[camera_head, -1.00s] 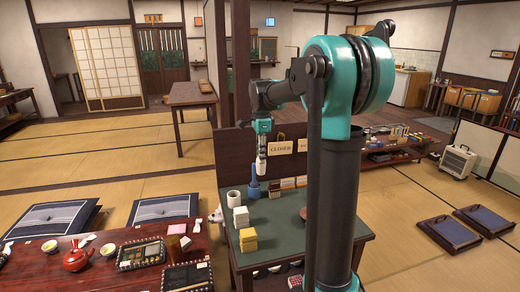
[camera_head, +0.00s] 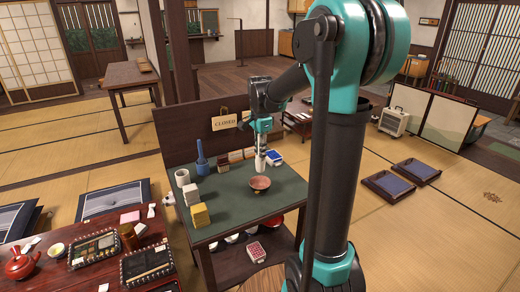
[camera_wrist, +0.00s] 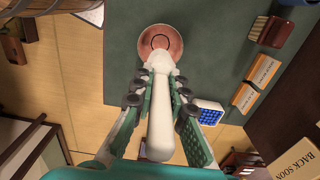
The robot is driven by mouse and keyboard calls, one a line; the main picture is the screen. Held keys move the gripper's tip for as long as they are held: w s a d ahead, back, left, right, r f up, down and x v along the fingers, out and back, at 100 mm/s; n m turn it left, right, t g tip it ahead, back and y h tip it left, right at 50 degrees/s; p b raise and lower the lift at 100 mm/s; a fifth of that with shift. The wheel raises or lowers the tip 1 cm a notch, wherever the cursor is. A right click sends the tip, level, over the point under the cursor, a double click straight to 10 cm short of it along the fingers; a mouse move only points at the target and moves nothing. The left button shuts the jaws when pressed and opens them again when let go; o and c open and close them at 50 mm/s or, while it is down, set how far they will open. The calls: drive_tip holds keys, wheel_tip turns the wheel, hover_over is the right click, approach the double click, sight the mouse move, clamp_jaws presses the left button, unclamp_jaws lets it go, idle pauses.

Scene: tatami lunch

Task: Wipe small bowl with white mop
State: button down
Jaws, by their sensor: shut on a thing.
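The small bowl (camera_head: 260,184), round and reddish brown, sits upright on the green table top (camera_head: 230,195); in the wrist view the bowl (camera_wrist: 172,48) is at the top centre. My gripper (camera_head: 262,152) is shut on the white mop (camera_head: 260,163), above the table just behind the bowl. In the wrist view the mop (camera_wrist: 160,125) lies between the fingers of my gripper (camera_wrist: 163,82). Its head overlaps the bowl's near rim; whether it touches the bowl I cannot tell.
A white cup (camera_head: 182,177), a blue upright tool (camera_head: 201,160), pale blocks (camera_head: 191,193) and a yellow block (camera_head: 200,215) stand at the table's left. A blue-and-white item (camera_wrist: 207,113) and a brush (camera_wrist: 265,30) lie near the bowl.

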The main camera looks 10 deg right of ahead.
sight(260, 171)
drive_tip(key=shift+f, duration=3.8)
drive_tip(key=shift+f, duration=0.6)
drive_tip(key=n, duration=0.7)
drive_tip(key=shift+w+a, duration=0.1)
drive_tip(key=shift+w, duration=0.1)
drive_tip(key=m, duration=0.7)
drive_tip(key=shift+s, duration=0.25)
drive_tip(key=m, duration=0.7)
drive_tip(key=shift+s, duration=0.25)
